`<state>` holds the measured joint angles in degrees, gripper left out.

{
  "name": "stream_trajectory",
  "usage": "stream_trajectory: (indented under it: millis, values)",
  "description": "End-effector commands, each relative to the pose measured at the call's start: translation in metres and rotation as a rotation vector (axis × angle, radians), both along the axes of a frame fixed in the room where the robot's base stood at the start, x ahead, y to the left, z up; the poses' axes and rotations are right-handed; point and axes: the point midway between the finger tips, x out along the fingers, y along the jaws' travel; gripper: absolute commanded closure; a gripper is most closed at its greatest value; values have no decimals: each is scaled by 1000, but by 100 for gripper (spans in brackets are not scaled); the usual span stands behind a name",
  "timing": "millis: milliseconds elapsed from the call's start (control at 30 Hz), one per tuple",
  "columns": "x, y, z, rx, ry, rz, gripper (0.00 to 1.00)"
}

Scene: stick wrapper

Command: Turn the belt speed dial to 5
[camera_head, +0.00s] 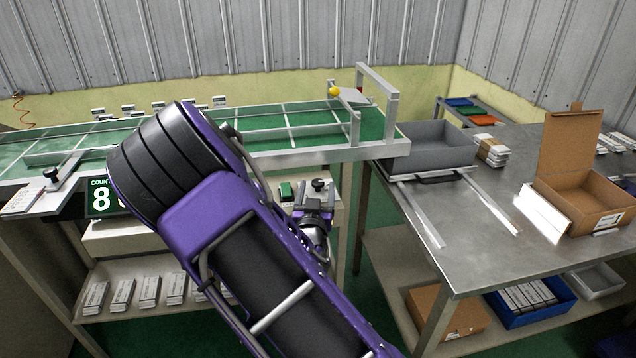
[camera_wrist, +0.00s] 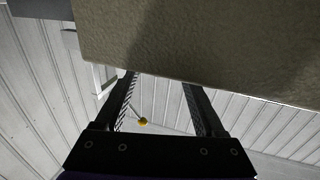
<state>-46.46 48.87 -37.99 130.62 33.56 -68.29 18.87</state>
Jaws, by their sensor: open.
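I cannot make out the belt speed dial in either view. A black knob (camera_head: 318,184) shows beside my wrist under the conveyor, but no numbers are readable on it, and I cannot tell whether it is the dial. My purple arm covers much of the conveyor front and part of the count display (camera_head: 101,198). In the wrist view my gripper (camera_wrist: 160,84) is open, with nothing seen between its two dark fingers. A large beige surface (camera_wrist: 200,40) fills the top of that view, close to the fingertips; contact cannot be told.
The green conveyor (camera_head: 320,118) has metal rails and a yellow ball (camera_head: 335,91), also in the wrist view (camera_wrist: 142,121). At right a steel table (camera_head: 470,215) holds a grey bin (camera_head: 435,145) and an open cardboard box (camera_head: 570,190). White packs (camera_head: 150,290) line a lower shelf.

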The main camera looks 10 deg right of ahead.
Motion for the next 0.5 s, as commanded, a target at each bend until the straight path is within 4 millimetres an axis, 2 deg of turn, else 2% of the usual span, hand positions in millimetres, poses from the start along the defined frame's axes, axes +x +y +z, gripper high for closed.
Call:
stream_trajectory:
  millis: [100, 200, 500]
  values:
    - [18, -5, 0, -1, -2, 0, 29]
    - [27, -8, 0, 0, -1, -1, 29]
    - [33, -10, 0, 1, 1, 0, 29]
